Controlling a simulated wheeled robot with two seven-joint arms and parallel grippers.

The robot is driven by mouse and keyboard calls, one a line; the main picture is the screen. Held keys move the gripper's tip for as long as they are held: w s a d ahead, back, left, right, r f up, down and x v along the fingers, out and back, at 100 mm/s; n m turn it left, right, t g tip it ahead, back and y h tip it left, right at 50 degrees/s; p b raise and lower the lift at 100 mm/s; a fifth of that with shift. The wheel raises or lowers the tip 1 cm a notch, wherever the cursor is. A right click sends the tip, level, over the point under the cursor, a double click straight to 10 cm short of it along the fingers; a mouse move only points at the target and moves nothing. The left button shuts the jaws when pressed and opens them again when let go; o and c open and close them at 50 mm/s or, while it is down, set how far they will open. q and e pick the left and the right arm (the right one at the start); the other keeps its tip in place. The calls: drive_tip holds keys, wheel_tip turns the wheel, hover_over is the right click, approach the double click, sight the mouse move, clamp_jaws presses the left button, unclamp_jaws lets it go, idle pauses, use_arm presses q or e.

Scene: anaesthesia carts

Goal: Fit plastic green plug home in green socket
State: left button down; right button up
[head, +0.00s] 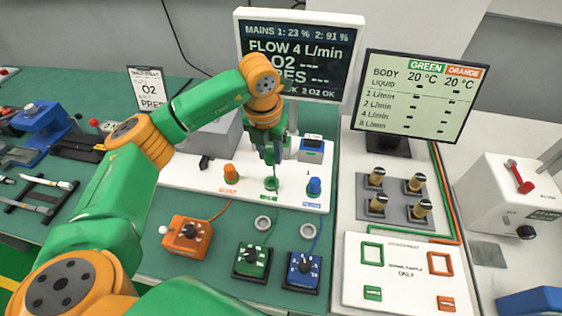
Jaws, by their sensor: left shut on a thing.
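My left gripper (271,158) points down above the middle of the white panel (195,180). It is shut on what appears to be the green plug, mostly hidden between the dark fingers. The green socket (271,184) is right below the fingertips, between the orange plug (230,172) on the left and the blue plug (314,186) on the right. I cannot tell whether the green plug touches the socket or how deep it sits. My right gripper is not in view.
In front of the panel stand an orange knob box (187,238), a green one (251,260) and a blue one (304,268). Behind is the flow monitor (299,52). To the right are a second screen (418,95) and several brass-coloured knobs (377,177).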

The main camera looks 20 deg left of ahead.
sight(270, 165)
use_arm(q)
drive_tip(key=shift+s+d+r, duration=0.1)
drive_tip(key=shift+s+d, duration=0.05)
drive_tip(key=shift+s, duration=0.1)
drive_tip(key=shift+f+b, duration=0.5)
drive_tip(key=shift+b, duration=0.05)
wheel_tip(270, 165, down, 5)
drive_tip(key=b, duration=0.4)
idle(1.2)
drive_tip(key=shift+f+b, duration=0.4)
drive_tip(key=shift+b, duration=0.1)
drive_tip(key=shift+f+b, duration=0.5)
drive_tip(key=shift+f, duration=0.1)
drive_tip(key=shift+c, duration=2.4)
unclamp_jaws()
drive_tip(key=shift+r, duration=0.1)
